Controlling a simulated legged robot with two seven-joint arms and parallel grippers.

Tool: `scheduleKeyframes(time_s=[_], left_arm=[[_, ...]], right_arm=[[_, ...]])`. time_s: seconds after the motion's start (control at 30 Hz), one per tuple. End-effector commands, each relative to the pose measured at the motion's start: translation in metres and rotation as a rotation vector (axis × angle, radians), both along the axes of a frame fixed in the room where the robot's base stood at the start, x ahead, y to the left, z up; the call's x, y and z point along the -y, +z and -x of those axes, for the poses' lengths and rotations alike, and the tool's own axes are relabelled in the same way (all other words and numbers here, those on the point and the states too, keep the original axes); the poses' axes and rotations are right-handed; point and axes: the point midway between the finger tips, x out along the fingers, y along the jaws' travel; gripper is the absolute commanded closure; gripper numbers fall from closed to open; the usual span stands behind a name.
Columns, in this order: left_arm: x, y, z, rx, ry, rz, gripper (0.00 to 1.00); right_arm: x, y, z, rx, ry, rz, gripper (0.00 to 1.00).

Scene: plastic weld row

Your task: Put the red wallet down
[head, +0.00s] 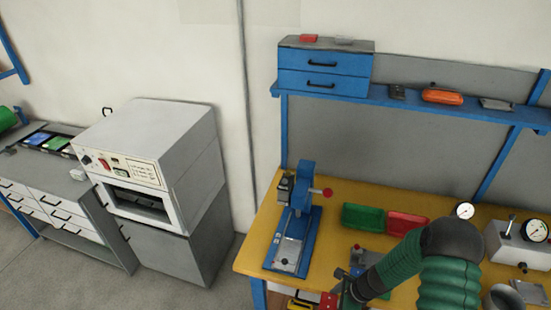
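My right gripper (346,287) comes in from the right on a green-sleeved arm and is small and dark at the table's front edge. A small red piece (327,302) shows just beside and below its fingers, cut by the bottom of the picture. I cannot tell whether this is the red wallet, or whether the fingers hold it. Another flat red item (309,38) lies on top of the blue drawer unit (322,82). My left gripper is out of view.
The yellow table (256,240) carries a blue press (297,225), a green bin (363,217), a red bin (407,224) and a gauge box (515,245). A blue shelf (390,103) runs above. A grey oven (150,150) stands left; floor between is clear.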

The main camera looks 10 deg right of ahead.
Motion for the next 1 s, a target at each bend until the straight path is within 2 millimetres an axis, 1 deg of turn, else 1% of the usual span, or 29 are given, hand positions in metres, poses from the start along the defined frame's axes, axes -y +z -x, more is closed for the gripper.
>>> scheduleKeyframes(time_s=[0.07,0.17,0.23,0.33,0.43,0.5,0.57,0.6,0.7,0.73,0.83,0.9,1.0], left_arm=[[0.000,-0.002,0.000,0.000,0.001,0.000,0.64],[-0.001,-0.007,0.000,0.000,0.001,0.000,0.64],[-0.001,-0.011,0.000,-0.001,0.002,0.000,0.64],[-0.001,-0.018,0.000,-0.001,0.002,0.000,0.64],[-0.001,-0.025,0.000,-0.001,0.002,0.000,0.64],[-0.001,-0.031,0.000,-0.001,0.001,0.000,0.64],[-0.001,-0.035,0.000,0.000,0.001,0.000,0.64],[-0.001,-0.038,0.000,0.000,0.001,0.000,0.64],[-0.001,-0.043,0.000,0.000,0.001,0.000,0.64],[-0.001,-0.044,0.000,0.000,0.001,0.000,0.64],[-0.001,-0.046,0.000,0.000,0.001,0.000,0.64],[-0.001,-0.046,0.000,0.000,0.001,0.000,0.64],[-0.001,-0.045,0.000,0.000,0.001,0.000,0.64]], right_arm=[[-0.011,0.004,-0.005,0.004,0.065,0.003,0.50],[-0.030,0.014,-0.014,0.007,0.221,0.005,0.50],[-0.047,0.024,-0.020,0.008,0.395,0.006,0.50],[-0.070,0.040,-0.021,0.011,0.686,0.003,0.50],[-0.088,0.058,-0.013,0.015,1.008,0.000,0.50],[-0.095,0.071,-0.005,0.020,1.248,0.000,0.50],[-0.096,0.083,0.002,0.023,1.453,-0.002,0.50],[-0.095,0.091,0.006,0.026,1.582,-0.001,0.50],[-0.089,0.110,0.013,0.027,1.848,0.000,0.50],[-0.087,0.115,0.014,0.026,1.907,-0.001,0.50],[-0.081,0.127,0.014,0.026,2.038,-0.001,0.50],[-0.080,0.132,0.015,0.024,2.078,-0.004,0.50],[-0.081,0.133,0.015,0.024,2.087,-0.005,0.50]])
